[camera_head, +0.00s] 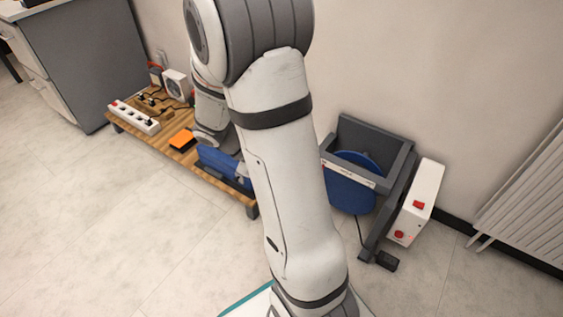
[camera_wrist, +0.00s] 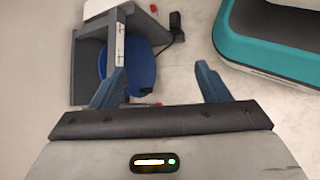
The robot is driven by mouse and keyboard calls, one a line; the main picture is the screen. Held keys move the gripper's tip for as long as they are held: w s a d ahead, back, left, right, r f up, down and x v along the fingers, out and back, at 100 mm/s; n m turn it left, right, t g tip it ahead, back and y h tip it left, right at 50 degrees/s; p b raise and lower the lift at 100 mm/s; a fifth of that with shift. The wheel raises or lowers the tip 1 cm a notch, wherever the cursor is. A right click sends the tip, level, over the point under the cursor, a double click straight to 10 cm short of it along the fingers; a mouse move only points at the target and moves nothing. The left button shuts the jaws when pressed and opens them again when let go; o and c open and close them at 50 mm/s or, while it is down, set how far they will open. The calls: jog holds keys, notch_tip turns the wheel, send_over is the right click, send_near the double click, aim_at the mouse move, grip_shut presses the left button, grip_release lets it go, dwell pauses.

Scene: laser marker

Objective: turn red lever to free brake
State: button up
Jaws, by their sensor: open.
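The machine has a dark grey frame (camera_head: 376,132) and a blue disc (camera_head: 350,195), and stands on the floor against the wall. In the wrist view, the blue disc (camera_wrist: 140,72) also shows. A thin red piece (camera_wrist: 155,104) shows low by the disc, near my left finger; I cannot tell if it is the red lever. My gripper (camera_wrist: 160,70) is open and empty, with the left finger overlapping the machine in the picture and the right finger over bare floor.
A white box (camera_head: 427,187) with a red switch and a red button is on the machine's right side. A low wooden bench (camera_head: 185,158) with a power strip (camera_head: 134,117) stands left. A radiator (camera_head: 525,205) is at the right. The front floor is clear.

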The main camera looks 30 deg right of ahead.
jog(key=w+d+f+n+t+h, duration=0.2)
jog(key=w+d+f+n+h, duration=0.65)
jog(key=f, duration=0.45)
jog(key=w+d+f+n+t+b, duration=0.15)
jog(key=f+n+t, duration=0.3)
jog(key=f, duration=0.65)
jog(key=w+d+f+n+t, duration=0.15)
jog(key=f+n+t, duration=0.35)
jog(key=f, duration=0.5)
jog(key=shift+m+t, duration=0.45)
jog(key=shift+m, duration=0.25)
jog(key=b+x, duration=0.1)
jog(key=x, duration=0.2)
jog(key=b+x, duration=0.1)
jog(key=x, duration=0.1)
jog(key=shift+w+d+f, duration=0.15)
jog(key=shift+w+d, duration=0.05)
jog(key=shift+w, duration=0.25)
jog(key=shift+w+d+b, duration=0.25)
jog(key=shift+d+b, duration=0.05)
jog(key=shift+d, duration=0.2)
